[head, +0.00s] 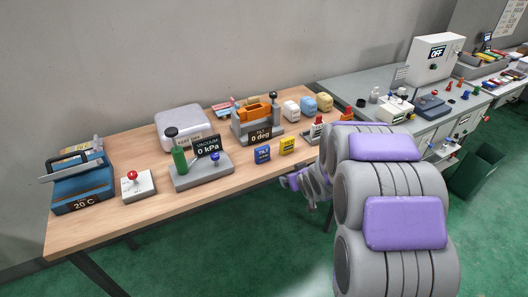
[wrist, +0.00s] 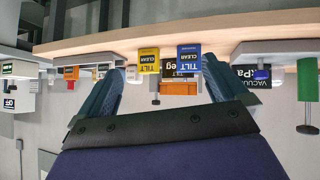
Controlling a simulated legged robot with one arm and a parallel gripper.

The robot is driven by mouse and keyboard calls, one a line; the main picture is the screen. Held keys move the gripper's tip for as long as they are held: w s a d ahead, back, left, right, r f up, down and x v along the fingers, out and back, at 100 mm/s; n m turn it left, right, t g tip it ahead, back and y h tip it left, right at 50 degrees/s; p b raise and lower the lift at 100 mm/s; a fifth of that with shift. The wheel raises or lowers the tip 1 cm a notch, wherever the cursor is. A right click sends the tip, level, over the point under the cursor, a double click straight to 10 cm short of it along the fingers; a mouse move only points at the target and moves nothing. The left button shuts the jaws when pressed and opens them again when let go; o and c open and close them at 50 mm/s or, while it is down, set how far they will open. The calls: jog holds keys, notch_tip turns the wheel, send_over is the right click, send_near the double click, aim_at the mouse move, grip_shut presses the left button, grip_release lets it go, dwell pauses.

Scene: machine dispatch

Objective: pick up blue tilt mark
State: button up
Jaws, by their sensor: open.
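The blue tilt mark (head: 262,154) is a small upright block near the front edge of the wooden table. In the wrist view, which is upside down, the blue tilt mark (wrist: 189,60) reads "TILT CLEAR". A similar yellow mark (head: 286,146) stands just right of it in the head view; it also shows in the wrist view (wrist: 149,62). My gripper (head: 284,181) is at the table's front edge, apart from both marks. In the wrist view its two fingers (wrist: 162,70) are spread, empty, with both marks between and beyond them.
The tilt device (head: 258,120) with an orange part stands behind the marks. The vacuum device (head: 202,172) with a green cylinder is to their left.

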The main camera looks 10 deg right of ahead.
jog(key=w+a+f+n+t+y+p, duration=0.1)
jog(key=w+a+f+t+y+p, duration=0.2)
jog(key=w, duration=0.4)
jog(key=t+y+b, duration=0.2)
jog(key=t+b, duration=0.1)
send_near(260, 148)
jog(key=x, duration=0.5)
jog(key=f+x, duration=0.1)
jog(key=x, duration=0.1)
jog(key=shift+w+d, duration=0.2)
jog(key=shift+b+x, duration=0.35)
jog(key=shift+x, duration=1.95)
jog(key=shift+d+f, duration=0.1)
jog(key=shift+d, duration=0.1)
jog(key=c, duration=1)
